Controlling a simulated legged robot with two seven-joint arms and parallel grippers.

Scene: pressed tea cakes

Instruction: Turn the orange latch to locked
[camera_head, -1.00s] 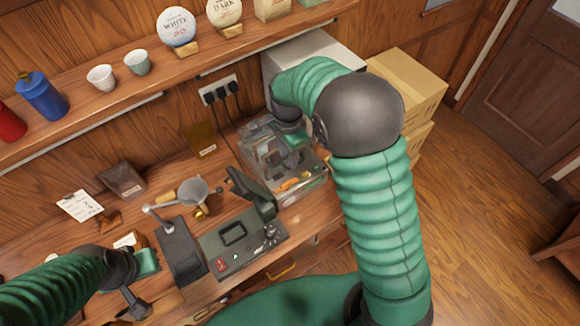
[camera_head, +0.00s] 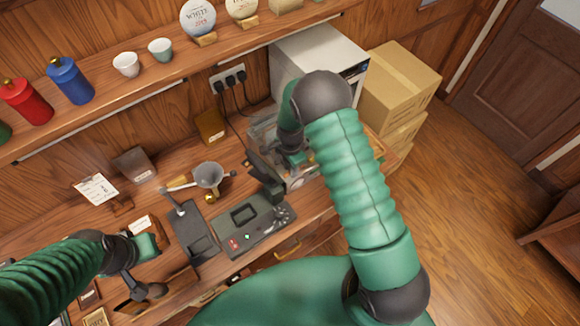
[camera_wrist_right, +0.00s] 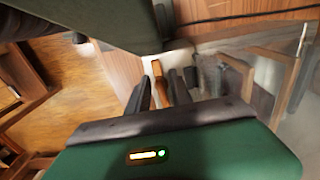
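The orange latch (camera_wrist_right: 178,86) shows in the right wrist view as a narrow orange bar between the two dark fingers of my right gripper (camera_wrist_right: 164,92). The fingers stand apart on either side of it; I cannot tell whether they touch it. In the head view my right gripper (camera_head: 293,158) is low over the clear-walled machine (camera_head: 262,135) at the back right of the bench. My arm and gripper hide the latch there. My left gripper (camera_head: 135,285) hangs over the front left of the bench; its fingers are too unclear to judge.
A dark control panel (camera_head: 245,222) and a scale-like device (camera_head: 195,235) lie before the machine. A funnel (camera_head: 209,176) stands to its left. A white appliance (camera_head: 318,62) and cardboard boxes (camera_head: 395,85) stand behind. A shelf (camera_head: 110,95) runs above.

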